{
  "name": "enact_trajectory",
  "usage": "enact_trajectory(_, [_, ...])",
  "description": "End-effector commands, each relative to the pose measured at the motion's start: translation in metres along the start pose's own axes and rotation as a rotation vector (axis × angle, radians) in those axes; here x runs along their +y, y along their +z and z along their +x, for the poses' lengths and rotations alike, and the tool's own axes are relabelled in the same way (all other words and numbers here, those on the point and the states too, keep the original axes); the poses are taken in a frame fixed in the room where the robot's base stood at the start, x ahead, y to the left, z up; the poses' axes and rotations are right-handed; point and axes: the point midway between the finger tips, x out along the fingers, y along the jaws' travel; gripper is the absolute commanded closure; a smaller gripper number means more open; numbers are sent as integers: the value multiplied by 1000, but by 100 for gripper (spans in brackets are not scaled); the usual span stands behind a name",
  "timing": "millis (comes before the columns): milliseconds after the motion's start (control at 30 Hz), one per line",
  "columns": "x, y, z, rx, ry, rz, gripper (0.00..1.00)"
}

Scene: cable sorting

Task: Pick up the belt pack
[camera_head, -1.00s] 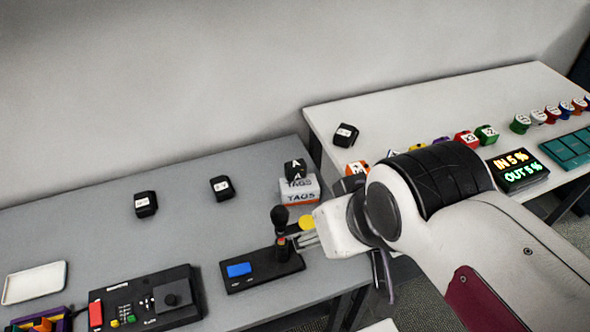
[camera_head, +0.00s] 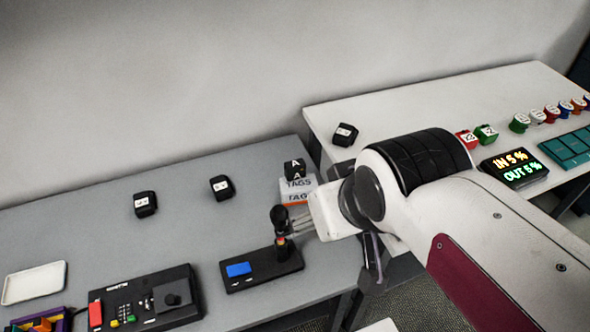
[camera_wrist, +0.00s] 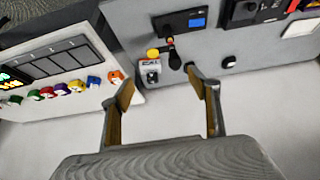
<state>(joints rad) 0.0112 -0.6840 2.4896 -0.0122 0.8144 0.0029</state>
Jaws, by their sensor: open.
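Small black boxes with white labels, any of which could be the belt pack, stand apart: one at the left (camera_head: 145,204), one nearer the middle (camera_head: 221,188) and one on the white table (camera_head: 345,134). A black cube marked A (camera_head: 295,168) sits on a white TAGS box (camera_head: 298,188). I cannot tell which is the belt pack. My gripper (camera_head: 298,222) is just in front of the TAGS box, beside a black knobbed stick (camera_head: 279,217). In the wrist view my gripper (camera_wrist: 162,82) has its fingers spread with nothing between them.
A black device with a blue screen (camera_head: 240,270) lies near the grey table's front edge. A control panel (camera_head: 145,298) and white tray (camera_head: 35,283) are at the left. A lit sign (camera_head: 516,169) and coloured blocks stand on the white table. The grey table's back left is clear.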

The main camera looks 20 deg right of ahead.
Motion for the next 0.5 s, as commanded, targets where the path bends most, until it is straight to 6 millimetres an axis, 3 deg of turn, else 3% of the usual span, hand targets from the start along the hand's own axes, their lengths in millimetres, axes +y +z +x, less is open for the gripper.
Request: enact_trajectory(500, [23, -86, 65, 118, 50, 3, 39])
